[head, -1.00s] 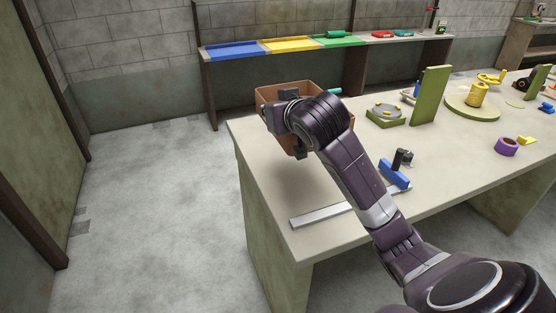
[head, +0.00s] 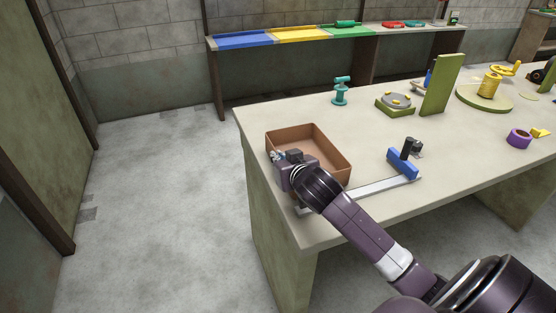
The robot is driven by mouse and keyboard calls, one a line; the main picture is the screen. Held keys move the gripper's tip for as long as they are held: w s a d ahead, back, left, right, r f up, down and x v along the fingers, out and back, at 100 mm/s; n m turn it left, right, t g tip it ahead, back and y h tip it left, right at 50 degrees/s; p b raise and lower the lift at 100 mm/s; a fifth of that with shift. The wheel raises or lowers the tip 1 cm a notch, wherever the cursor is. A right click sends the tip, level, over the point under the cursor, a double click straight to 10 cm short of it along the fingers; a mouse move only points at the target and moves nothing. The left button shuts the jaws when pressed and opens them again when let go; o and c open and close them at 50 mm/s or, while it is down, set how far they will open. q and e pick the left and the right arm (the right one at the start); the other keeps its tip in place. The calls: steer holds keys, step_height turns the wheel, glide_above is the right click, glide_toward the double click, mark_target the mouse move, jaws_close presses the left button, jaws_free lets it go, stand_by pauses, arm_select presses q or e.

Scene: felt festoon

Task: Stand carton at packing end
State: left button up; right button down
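The carton (head: 323,155) is a brown, open-topped, empty box at the near left end of the worktable. It is upright and looks level, on or just above the tabletop; its lower near edge is partly hidden by my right arm. My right gripper (head: 284,157) is at the carton's left near corner, with its fingers about the wall there, and appears shut on it. The fingertips are small and partly hidden. My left gripper is not in view.
A metal strip (head: 375,187) lies along the near edge, beside a blue block with a black part (head: 403,163). A teal stand (head: 341,92), a green-based dial (head: 396,104) and an upright green panel (head: 441,85) stand farther back. Coloured trays (head: 243,40) line the rear shelf.

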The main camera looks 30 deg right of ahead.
steer(key=shift+f, duration=0.3)
steer(key=shift+f, duration=0.1)
steer(key=c, duration=2.2)
jaws_free()
steer(key=shift+f, duration=0.1)
steer(key=shift+o, duration=0.2)
steer(key=shift+r, duration=0.2)
steer(key=v, duration=1.2)
steer(key=shift+f, duration=0.1)
